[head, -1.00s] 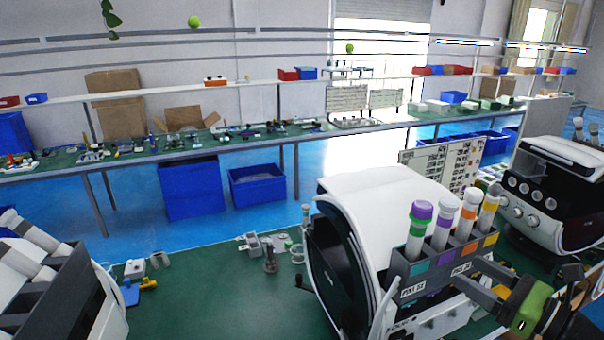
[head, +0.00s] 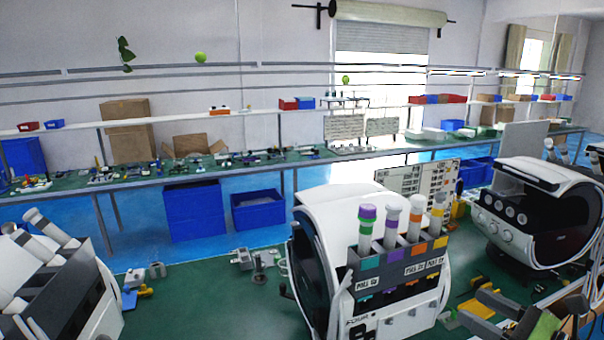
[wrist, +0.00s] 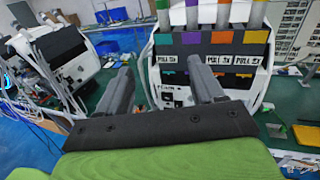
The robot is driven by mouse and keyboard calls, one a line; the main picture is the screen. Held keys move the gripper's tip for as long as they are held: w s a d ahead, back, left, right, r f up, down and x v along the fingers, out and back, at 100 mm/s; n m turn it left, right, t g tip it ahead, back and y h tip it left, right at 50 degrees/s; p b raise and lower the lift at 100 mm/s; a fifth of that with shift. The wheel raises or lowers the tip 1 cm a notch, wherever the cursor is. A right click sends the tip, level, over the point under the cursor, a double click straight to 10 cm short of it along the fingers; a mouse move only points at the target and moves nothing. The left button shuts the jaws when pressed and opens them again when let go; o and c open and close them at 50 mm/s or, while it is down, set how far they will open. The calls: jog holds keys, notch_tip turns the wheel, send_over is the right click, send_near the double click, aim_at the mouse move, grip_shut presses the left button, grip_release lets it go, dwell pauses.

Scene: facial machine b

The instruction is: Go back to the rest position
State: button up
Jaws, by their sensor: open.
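My gripper (head: 480,308) is at the lower right of the head view, in front of and to the right of the white facial machine (head: 405,318). In the wrist view my gripper (wrist: 158,75) has its two grey fingers spread apart with nothing between them. The machine's rack holds several wands with coloured bands, among them a purple-and-green one (head: 366,228) and an orange one (head: 415,218). The rack's front with labels (wrist: 208,72) is ahead of the fingers, apart from them.
A third machine (head: 85,300) with wands is at the lower left. Small parts lie on the green table (head: 205,300) between them. A long bench (head: 330,158) runs along the back.

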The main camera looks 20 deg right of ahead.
jog(key=w+a+f+n+g+b, duration=0.1)
jog(key=w+a+f+n+g, duration=0.4)
jog(key=a, duration=0.3)
jog(key=w+a+f+n+g+b, duration=0.1)
jog(key=w+a+f+n+g, duration=0.25)
jog(key=w+a+n, duration=0.35)
jog(key=s+a+f+n+g+h+b, duration=0.1)
jog(key=s+a+n+g+h, duration=0.1)
jog(key=s+a+n, duration=0.4)
jog(key=s+a+f+n+g+h+b, duration=0.1)
jog(key=s+a+n+g+h+b, duration=0.15)
jog(key=a+n, duration=0.45)
jog(key=s+a+n+t+h, duration=0.1)
jog(key=s+n, duration=0.6)
jog(key=s, duration=0.3)
jog(key=shift+a+r+t+b, duration=0.25)
jog(key=shift+a+t+b, duration=0.05)
jog(key=shift+a+b, duration=0.05)
